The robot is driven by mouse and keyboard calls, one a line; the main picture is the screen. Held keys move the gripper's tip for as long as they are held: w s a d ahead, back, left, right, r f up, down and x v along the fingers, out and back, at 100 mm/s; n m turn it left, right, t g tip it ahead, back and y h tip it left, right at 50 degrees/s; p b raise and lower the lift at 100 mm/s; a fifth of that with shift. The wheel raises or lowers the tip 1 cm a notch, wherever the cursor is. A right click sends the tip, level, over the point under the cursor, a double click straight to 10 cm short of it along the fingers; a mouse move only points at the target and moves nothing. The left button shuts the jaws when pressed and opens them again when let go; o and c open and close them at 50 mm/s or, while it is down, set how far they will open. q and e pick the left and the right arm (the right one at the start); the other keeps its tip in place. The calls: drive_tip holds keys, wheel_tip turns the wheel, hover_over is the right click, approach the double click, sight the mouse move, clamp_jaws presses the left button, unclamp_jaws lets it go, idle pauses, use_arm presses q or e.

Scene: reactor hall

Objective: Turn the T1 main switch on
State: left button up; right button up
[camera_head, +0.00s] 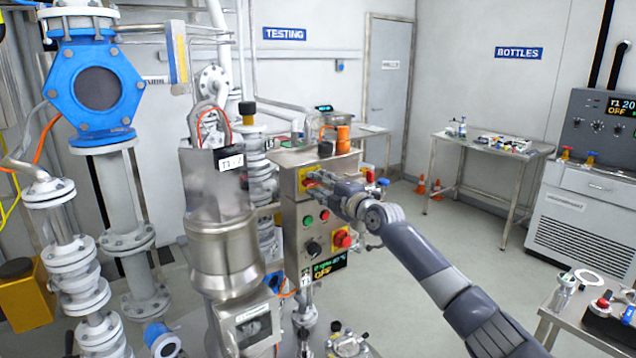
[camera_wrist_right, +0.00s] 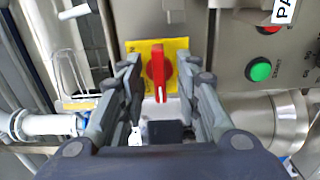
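The T1 main switch is a red rotary knob (camera_wrist_right: 158,72) on a yellow plate, on the steel control box (camera_head: 292,235). In the head view the yellow plate (camera_head: 305,178) shows at the top of the box, and my gripper hides most of the knob. The knob's handle points down in the wrist view, with a white mark at its lower end. My right gripper (camera_head: 326,185) is in front of the switch. In the wrist view its two fingers are apart, one on each side of the knob, with visible gaps. My left gripper is not in view.
Below the switch are a green button (camera_head: 308,221), a red button, a black knob (camera_head: 314,249), a red emergency stop (camera_head: 342,239) on yellow, and a display (camera_head: 329,267) reading OFF. A steel vessel (camera_head: 220,220) stands left of the box. Open floor lies to the right.

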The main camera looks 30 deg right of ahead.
drive_tip(key=shift+w, duration=0.25)
drive_tip(key=shift+c, duration=0.6)
clamp_jaws()
